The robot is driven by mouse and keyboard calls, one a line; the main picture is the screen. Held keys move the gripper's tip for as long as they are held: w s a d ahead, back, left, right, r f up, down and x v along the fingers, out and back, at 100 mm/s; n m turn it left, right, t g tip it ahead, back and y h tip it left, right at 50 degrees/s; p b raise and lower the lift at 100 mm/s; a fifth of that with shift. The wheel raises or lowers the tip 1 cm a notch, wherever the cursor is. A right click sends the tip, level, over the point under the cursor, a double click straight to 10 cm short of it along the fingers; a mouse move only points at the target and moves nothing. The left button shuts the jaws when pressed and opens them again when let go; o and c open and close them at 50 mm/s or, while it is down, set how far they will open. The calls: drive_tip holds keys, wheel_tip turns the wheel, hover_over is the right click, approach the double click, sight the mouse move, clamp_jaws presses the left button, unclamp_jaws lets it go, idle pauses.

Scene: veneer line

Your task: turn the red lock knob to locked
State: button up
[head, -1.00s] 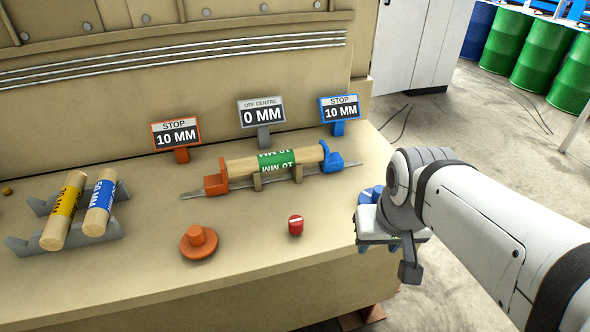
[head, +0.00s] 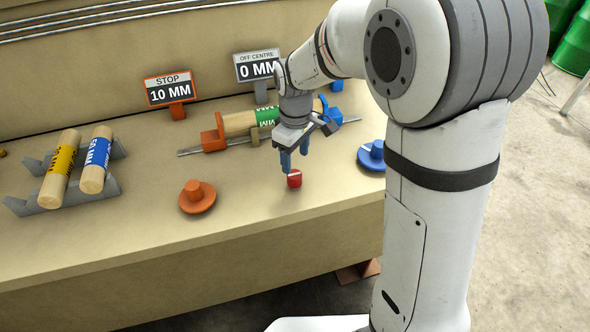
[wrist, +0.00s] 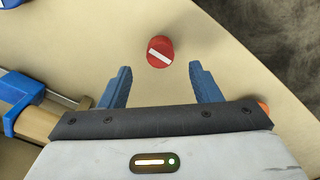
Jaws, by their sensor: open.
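The red lock knob (head: 294,179) stands on the bench near its front edge. In the wrist view the red knob (wrist: 160,51) shows a white bar across its top, slanting down to the right. My gripper (head: 294,165) is over the bench just above and behind the knob. In the wrist view my gripper (wrist: 159,75) has its two blue fingers wide apart with nothing between them. The knob lies just beyond the fingertips there, about midway between them. Any lock markings around the knob are not visible.
An orange dial (head: 197,196) lies left of the knob and a blue dial (head: 372,156) lies right. Behind is a rail with a green-banded log (head: 240,122). Signs read STOP 10 MM (head: 170,89) and OFF CENTRE 0 MM (head: 257,67). Two banded logs rest on a grey rack (head: 22,205).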

sight(296, 175)
wheel_tip(296, 175, down, 7)
drive_tip(key=shift+f, duration=0.2)
idle(0.3)
drive_tip(key=c, duration=1)
